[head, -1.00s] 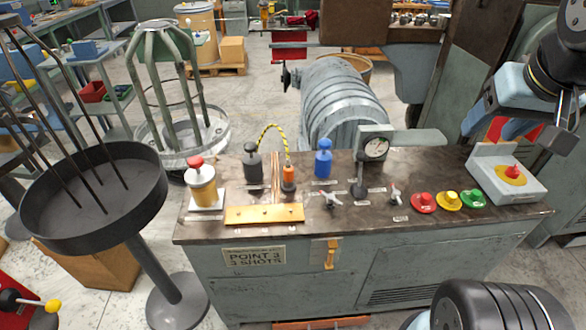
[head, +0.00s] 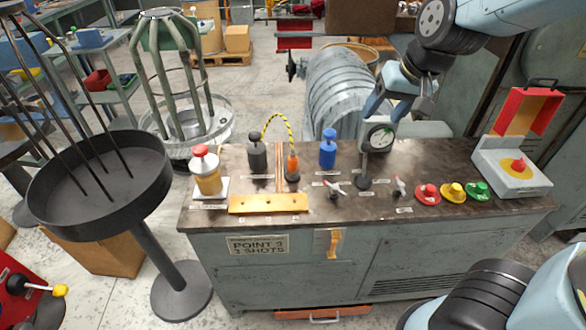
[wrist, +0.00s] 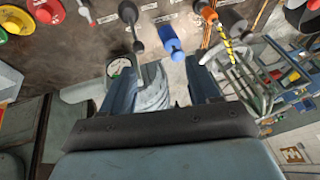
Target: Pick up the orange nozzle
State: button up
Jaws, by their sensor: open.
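The orange nozzle (head: 292,165) stands upright in a dark base on the bench top, with a yellow-and-black hose arching from its top toward the dark grey bottle on its left. In the wrist view the orange nozzle (wrist: 208,14) is near the top edge, right of the blue bottle (wrist: 169,38). My gripper (head: 393,106) is above the back of the bench, near the dial gauge, to the right of the nozzle and apart from it. Its jaws (wrist: 160,70) are open and empty.
The blue bottle (head: 328,149) and the dial gauge (head: 378,138) stand between my gripper and the nozzle. A dark grey bottle (head: 257,153), a red-capped jar (head: 207,172) and a brass plate (head: 268,204) are nearby. Coloured buttons (head: 453,193) sit at right.

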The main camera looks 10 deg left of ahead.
jog(key=w+a+f+n, duration=0.1)
jog(key=w+a+f, duration=0.1)
jog(key=a+f, duration=0.6)
jog(key=n+h, duration=0.1)
jog(key=n, duration=0.1)
send_near(293, 158)
jog(key=shift+x, duration=6.15)
jog(key=shift+t, duration=0.3)
jog(key=shift+c, duration=0.4)
grip_shut()
